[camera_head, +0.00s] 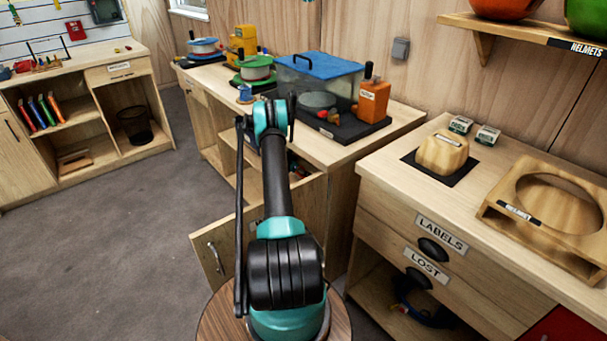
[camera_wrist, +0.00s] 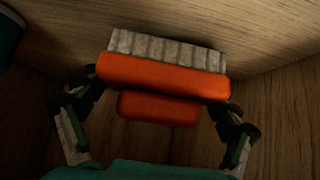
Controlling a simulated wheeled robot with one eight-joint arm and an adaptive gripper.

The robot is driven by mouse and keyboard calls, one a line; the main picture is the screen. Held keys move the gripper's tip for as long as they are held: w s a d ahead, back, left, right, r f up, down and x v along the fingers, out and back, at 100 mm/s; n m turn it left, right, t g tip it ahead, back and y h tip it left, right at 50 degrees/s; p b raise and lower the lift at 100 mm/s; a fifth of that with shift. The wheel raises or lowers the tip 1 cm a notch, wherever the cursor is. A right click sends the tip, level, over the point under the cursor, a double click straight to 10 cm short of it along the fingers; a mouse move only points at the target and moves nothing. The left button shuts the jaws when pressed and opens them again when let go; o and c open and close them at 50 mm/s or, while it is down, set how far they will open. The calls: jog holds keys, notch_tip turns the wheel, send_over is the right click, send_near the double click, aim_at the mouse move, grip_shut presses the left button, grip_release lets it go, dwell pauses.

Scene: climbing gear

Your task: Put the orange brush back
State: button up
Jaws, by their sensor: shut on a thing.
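The orange brush (camera_wrist: 160,78) has an orange body and handle with pale grey bristles. In the wrist view it sits between the two fingers of my gripper (camera_wrist: 160,100), which is shut on it. The bristles point away from the gripper, toward a wooden surface. Wooden panels surround the brush on several sides, like the inside of a cabinet. I cannot tell whether the bristles touch the wood. In the head view my arm reaches toward the open cabinet (camera_head: 313,210) below the middle bench, and the gripper and brush are hidden there.
The drawer unit (camera_head: 440,240) is close on the right. Grey floor (camera_head: 100,260) is clear on the left.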

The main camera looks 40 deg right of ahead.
jog(key=shift+f, duration=0.6)
jog(key=o, duration=1.1)
jog(key=shift+f, duration=0.1)
jog(key=shift+c, duration=0.2)
jog(key=v, duration=1.2)
jog(key=shift+s, duration=0.1)
